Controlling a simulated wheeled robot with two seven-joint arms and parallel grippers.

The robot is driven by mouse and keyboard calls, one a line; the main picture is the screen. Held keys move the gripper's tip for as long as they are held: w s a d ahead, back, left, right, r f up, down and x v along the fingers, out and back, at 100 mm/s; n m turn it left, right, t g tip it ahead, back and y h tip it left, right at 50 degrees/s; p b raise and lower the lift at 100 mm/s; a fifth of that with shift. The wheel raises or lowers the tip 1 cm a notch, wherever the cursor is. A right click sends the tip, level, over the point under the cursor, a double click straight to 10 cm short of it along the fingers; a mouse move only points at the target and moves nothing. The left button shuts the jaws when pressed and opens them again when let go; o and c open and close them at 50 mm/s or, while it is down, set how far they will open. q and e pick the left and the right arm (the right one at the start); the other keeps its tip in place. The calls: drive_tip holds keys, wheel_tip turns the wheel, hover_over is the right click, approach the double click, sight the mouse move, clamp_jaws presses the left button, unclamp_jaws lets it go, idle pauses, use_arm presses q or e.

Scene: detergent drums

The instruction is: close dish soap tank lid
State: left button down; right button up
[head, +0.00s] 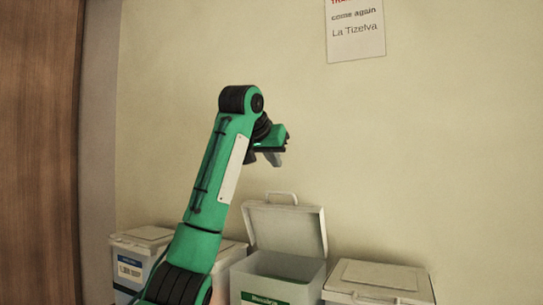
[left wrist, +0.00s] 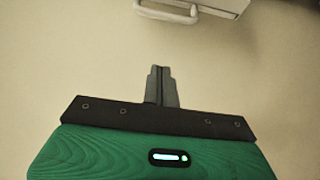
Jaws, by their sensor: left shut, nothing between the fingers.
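An open white tank (head: 275,284) with a green label stands against the wall in the head view. Its lid (head: 286,229) is raised, leaning back toward the wall, with a handle on its top edge. The label's writing is too small to read surely. My left gripper (head: 275,158) is above the raised lid and apart from it. In the left wrist view its fingers (left wrist: 162,86) are together and empty. A white edge with a handle (left wrist: 168,12) shows at the top of that view, clear of the fingertips. My right gripper is not in view.
A closed white tank (head: 378,284) stands to the right of the open one. Another closed tank with a blue label (head: 131,268) stands at the left, and one more is partly hidden behind my left arm. A sign (head: 355,30) hangs on the wall. Brown wood (head: 38,150) borders the left.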

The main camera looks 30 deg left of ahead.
use_arm(q)
drive_tip(key=p, duration=0.2)
hover_over(279, 204)
drive_tip(key=w, duration=0.2)
wheel_tip(279, 204, down, 4)
drive_tip(key=shift+s+f+p, duration=0.3)
drive_tip(key=shift+s+f, duration=0.4)
drive_tip(key=shift+s, duration=0.3)
drive_tip(key=shift+s+f, duration=0.25)
drive_tip(key=shift+s, duration=0.3)
drive_tip(key=shift+s+f, duration=0.1)
drive_tip(key=shift+f, duration=0.15)
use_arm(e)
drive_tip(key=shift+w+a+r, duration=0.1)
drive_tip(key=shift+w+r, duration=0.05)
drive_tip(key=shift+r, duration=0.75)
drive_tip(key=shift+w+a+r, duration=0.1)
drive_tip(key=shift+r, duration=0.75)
